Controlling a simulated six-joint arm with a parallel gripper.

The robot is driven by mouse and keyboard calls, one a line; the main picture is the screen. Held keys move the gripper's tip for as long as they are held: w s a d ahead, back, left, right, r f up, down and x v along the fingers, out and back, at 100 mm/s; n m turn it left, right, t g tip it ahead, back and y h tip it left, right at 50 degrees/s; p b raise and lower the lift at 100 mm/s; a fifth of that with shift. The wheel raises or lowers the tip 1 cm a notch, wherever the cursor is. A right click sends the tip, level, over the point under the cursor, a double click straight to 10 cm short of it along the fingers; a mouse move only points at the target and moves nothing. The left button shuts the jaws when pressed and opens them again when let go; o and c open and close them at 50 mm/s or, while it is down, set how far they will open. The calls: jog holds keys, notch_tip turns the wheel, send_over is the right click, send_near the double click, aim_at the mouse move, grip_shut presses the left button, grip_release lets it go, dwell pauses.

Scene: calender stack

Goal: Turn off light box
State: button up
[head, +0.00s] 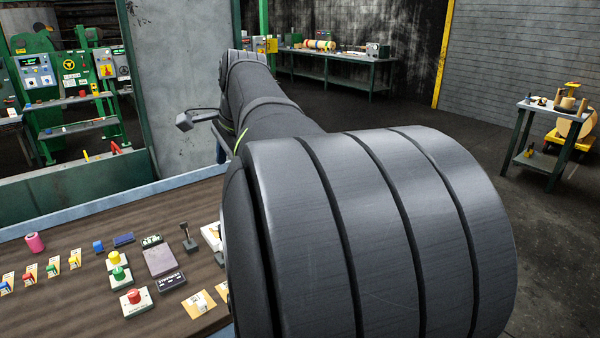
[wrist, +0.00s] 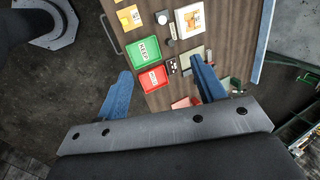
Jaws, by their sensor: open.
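I cannot tell for sure which thing is the light box. A white square box with an orange picture on it (wrist: 190,21) lies at the top of the wrist view and may be it. My gripper (wrist: 161,68) shows in the wrist view with two blue fingers spread wide, nothing between them. It hangs above the brown table (wrist: 100,75), with the box beyond the fingertips. In the head view my own arm covers the right part of the table, and my fingers cannot be made out.
A green tray marked KEEP (wrist: 143,52) and a red tray (wrist: 152,78) lie below the fingers. In the head view, red (head: 133,297), green (head: 119,273) and yellow (head: 114,257) push buttons stand on the table. A pink cylinder (head: 35,242) stands at left.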

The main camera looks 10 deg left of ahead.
jog(key=f+g+y, duration=0.1)
jog(key=f, duration=0.2)
jog(key=a+f+y, duration=0.1)
jog(key=f, duration=0.2)
jog(key=s+a+f+g+y, duration=0.1)
jog(key=f, duration=0.2)
jog(key=shift+a+f+m+g, duration=0.2)
jog(key=shift+f+m+g, duration=0.1)
jog(key=shift+m, duration=0.1)
grip_shut()
jog(key=d+f+m+t+y, duration=0.2)
jog(key=d+f+m+t, duration=0.1)
jog(key=f+m, duration=0.4)
jog(key=w+d+f+m+t+y, duration=0.1)
jog(key=d+f+m+t, duration=0.3)
jog(key=f, duration=0.8)
jog(key=d+m+y, duration=0.1)
jog(key=m, duration=0.1)
jog(key=shift+d+m+y, duration=0.15)
jog(key=shift+m+y, duration=0.15)
jog(key=shift+m, duration=0.1)
